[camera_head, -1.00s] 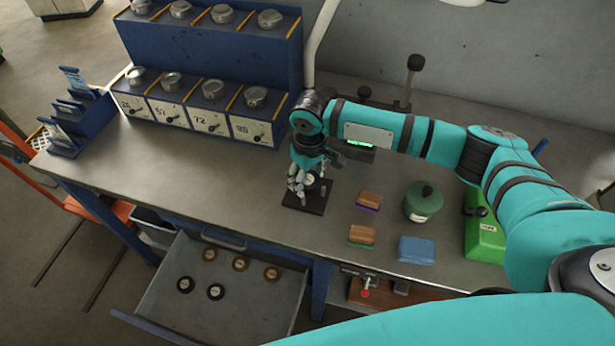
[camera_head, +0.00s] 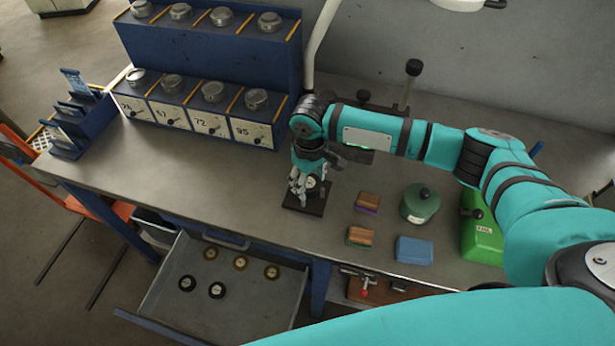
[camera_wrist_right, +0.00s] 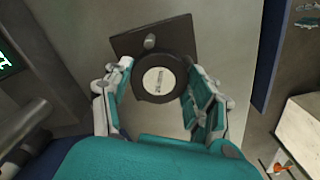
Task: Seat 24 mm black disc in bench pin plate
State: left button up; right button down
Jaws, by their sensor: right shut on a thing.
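The black disc (camera_wrist_right: 158,80) with a pale round label shows in the right wrist view, between the fingers of my right gripper (camera_wrist_right: 155,72). The dark square pin plate (camera_wrist_right: 180,35) is behind the disc, with a short upright pin (camera_wrist_right: 150,41) showing past the disc's edge. In the head view the plate (camera_head: 318,209) lies on the bench and my right gripper (camera_head: 302,190) points down at it, shut on the disc. I cannot tell whether the disc touches the plate. My left gripper is not in view.
An open drawer (camera_head: 165,305) below holds several black and bronze discs. Right of the plate are wooden-backed blocks (camera_head: 368,201), a green round pot (camera_head: 420,205), a blue block (camera_head: 414,250) and a green box (camera_head: 482,238). A blue rack (camera_head: 210,45) stands behind left.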

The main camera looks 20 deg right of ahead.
jog(key=shift+s+f+p, duration=0.15)
jog(key=shift+p, duration=0.3)
dwell(0.7)
jog(key=shift+s+f+b, duration=0.25)
jog(key=shift+f+b, duration=0.05)
jog(key=shift+f, duration=0.3)
dwell(0.5)
jog(key=shift+r+p, duration=0.25)
jog(key=shift+p, duration=0.1)
jog(key=shift+w+a+r+p, duration=0.1)
jog(key=shift+w+r+p, duration=0.3)
jog(key=shift+p, duration=0.35)
jog(key=shift+r, duration=0.25)
jog(key=shift+w+p, duration=0.2)
jog(key=shift+p, duration=0.25)
jog(key=shift+s+f, duration=0.2)
jog(key=shift+f, duration=0.25)
dwell(0.7)
